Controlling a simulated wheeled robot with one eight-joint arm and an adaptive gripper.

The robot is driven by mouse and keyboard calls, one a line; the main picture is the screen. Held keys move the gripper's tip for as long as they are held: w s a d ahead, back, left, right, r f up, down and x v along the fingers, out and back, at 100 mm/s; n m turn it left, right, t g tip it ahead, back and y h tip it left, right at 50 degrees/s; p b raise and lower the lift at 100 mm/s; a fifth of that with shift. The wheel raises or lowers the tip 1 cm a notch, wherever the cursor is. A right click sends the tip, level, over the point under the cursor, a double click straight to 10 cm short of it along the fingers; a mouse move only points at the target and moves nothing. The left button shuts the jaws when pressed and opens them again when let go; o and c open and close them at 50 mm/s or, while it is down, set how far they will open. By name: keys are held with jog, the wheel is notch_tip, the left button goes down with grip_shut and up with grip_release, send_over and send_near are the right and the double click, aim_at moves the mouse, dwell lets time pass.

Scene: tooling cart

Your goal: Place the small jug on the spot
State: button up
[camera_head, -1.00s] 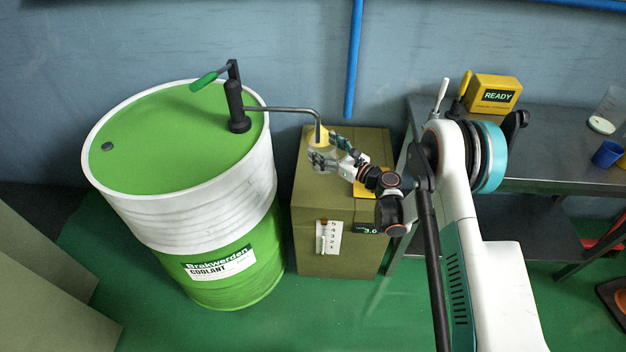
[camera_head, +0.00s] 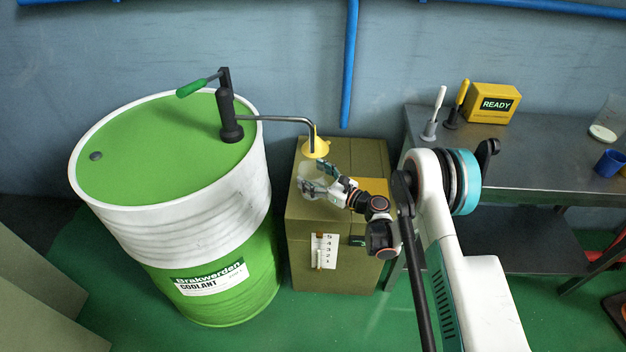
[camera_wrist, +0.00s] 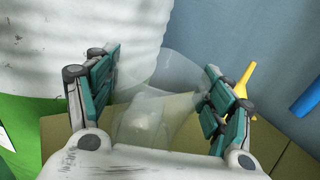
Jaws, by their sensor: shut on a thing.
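The small jug (camera_head: 309,192) is clear and see-through, at the left part of the olive cabinet's top. My gripper (camera_head: 318,183) is shut on it. In the wrist view, the jug (camera_wrist: 150,112) shows between the two teal fingers (camera_wrist: 160,100); its outline is faint. Whether its base touches the cabinet top, I cannot tell. A yellow patch (camera_head: 374,186) lies on the cabinet top to the right, partly hidden by my wrist; it may be the spot. The jug is left of this patch, apart from it.
The green and white coolant drum (camera_head: 180,230) stands left of the olive cabinet (camera_head: 303,245). A metal bench (camera_head: 540,165) with a READY box (camera_head: 494,103) is right.

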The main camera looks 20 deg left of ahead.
jog(key=shift+f, duration=0.4)
jog(key=shift+f, duration=0.1)
jog(key=o, duration=1.2)
